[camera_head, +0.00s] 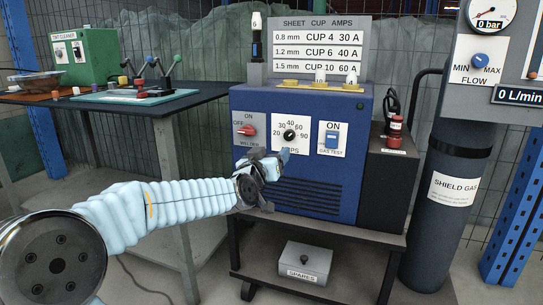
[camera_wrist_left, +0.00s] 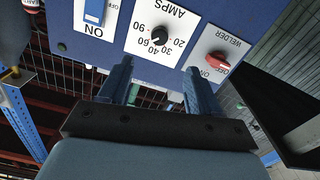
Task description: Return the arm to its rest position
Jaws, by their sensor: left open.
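My left arm (camera_head: 160,208) reaches in from the left toward the blue welder box (camera_head: 310,185). My left gripper (camera_head: 270,162) is in front of the panel, just below the amps dial (camera_head: 290,135), and hides part of its label. In the left wrist view the two fingers (camera_wrist_left: 160,80) are spread with nothing between them. The upside-down panel shows beyond them, with the black amps knob (camera_wrist_left: 159,36) above the gap and the red welder switch (camera_wrist_left: 217,60) to the right. Whether the fingertips touch the panel cannot be told. My right gripper is not in view.
A blue gas-test switch (camera_head: 331,139) is right of the dial. Small cups on yellow bases (camera_head: 320,84) stand on the box. A gas cylinder (camera_head: 450,190) is at right, a dark workbench (camera_head: 110,105) at left. A spares box (camera_head: 303,262) sits on the lower shelf.

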